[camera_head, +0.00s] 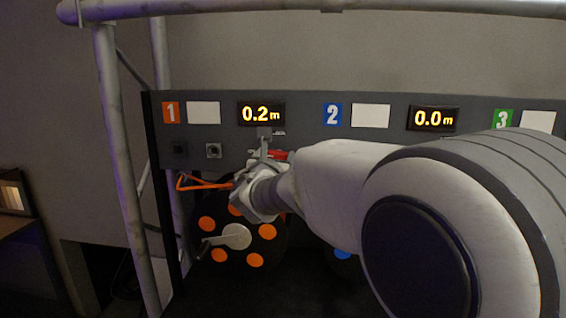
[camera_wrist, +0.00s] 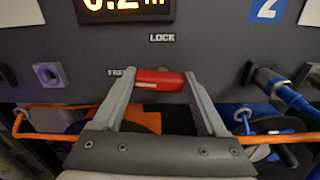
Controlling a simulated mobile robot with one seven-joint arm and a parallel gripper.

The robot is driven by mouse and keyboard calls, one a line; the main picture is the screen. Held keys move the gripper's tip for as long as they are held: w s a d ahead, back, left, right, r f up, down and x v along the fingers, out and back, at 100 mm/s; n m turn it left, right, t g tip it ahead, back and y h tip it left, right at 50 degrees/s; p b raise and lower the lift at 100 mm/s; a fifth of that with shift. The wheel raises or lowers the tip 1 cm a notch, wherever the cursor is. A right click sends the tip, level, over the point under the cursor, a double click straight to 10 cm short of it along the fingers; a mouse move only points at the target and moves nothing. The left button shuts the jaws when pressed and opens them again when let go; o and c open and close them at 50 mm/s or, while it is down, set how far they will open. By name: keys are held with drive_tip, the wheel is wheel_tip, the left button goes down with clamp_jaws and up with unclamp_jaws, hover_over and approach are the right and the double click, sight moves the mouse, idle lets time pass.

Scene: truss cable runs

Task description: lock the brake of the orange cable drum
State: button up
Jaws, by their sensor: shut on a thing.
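The orange cable drum (camera_head: 238,237) is a dark disc with orange spots and a grey crank, below panel sign 1 in the head view. My gripper (camera_wrist: 158,92) is at the panel just above the drum, its two fingers shut on the red brake lever handle (camera_wrist: 159,79). The handle lies roughly level between the fingertips. The LOCK label (camera_wrist: 162,38) is above it, and the FREE label (camera_wrist: 119,72) is at its left, partly covered by a finger. The lever's pivot is hidden. In the head view my gripper and arm cover part of the drum.
The orange cable (camera_wrist: 60,106) runs from the left and appears again right of my gripper. The display (camera_head: 261,113) above the drum reads 0.2 m. A blue drum (camera_head: 343,253) is mostly behind my arm. A truss post (camera_head: 118,160) stands at left.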

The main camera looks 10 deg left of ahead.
drive_tip(key=m+b, duration=0.3)
drive_tip(key=b, duration=0.1)
drive_tip(key=m+b, duration=0.2)
drive_tip(key=b, duration=0.2)
drive_tip(key=m+b, duration=0.3)
drive_tip(key=b, duration=0.1)
drive_tip(key=shift+d+f+m+b, duration=0.25)
drive_tip(key=shift+f+m+b, duration=0.05)
drive_tip(key=m+b, duration=0.4)
drive_tip(key=shift+d+m+b, duration=0.1)
drive_tip(key=shift+m+b, duration=0.2)
drive_tip(key=shift+b, duration=0.1)
drive_tip(key=shift+r+m+b, duration=0.15)
drive_tip(key=shift+m+b, duration=1.3)
drive_tip(key=shift+m, duration=0.35)
drive_tip(key=o, duration=1.3)
drive_tip(key=shift+r, duration=0.1)
drive_tip(key=shift+s, duration=0.1)
